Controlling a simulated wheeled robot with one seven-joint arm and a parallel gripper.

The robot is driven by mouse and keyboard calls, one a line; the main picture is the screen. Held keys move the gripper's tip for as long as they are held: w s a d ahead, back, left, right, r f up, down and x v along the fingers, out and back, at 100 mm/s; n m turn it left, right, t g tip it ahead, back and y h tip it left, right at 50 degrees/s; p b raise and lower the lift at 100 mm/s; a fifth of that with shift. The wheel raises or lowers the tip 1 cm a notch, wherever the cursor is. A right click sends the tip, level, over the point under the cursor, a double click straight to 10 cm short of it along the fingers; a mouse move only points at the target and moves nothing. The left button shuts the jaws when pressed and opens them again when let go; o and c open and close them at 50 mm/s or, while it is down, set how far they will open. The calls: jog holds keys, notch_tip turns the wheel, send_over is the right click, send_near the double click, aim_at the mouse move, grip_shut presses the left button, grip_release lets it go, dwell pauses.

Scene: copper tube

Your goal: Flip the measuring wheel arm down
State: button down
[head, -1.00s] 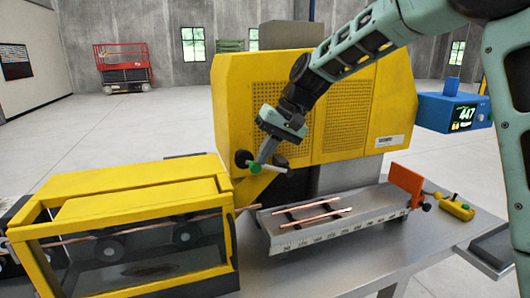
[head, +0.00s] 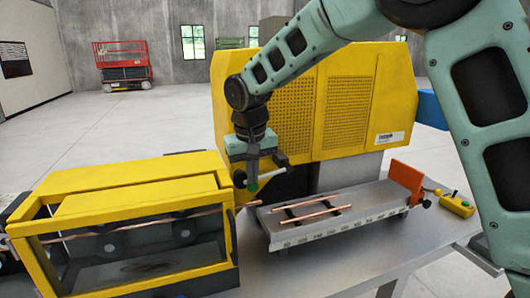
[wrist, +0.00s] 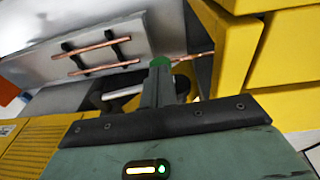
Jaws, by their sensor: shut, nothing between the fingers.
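My gripper (head: 252,186) points down with its green-tipped fingers shut and empty, in front of the yellow cutting machine, by the gap where the copper tube comes out. A pale bar (head: 272,172) with a dark knob (head: 240,178) at its left shows right at the fingers; it looks like the handle of the measuring wheel arm. In the wrist view the shut fingers (wrist: 160,68) lie beside this pale bar (wrist: 122,94). I cannot tell whether they touch it. The wheel itself and most of the arm are hidden behind my gripper and the yellow housing.
The yellow roller cage (head: 130,190) stands close on the left, with a copper tube (head: 249,204) sticking out. A grey tray (head: 350,218) on the right holds two cut tubes, with an orange stop (head: 406,175) at its end. The tall yellow machine (head: 325,105) stands behind.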

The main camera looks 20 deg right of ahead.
jog(key=shift+a+f+h+b, duration=0.1)
jog(key=shift+f+h+b, duration=0.3)
jog(key=shift+f, duration=0.75)
jog(key=shift+b, duration=0.3)
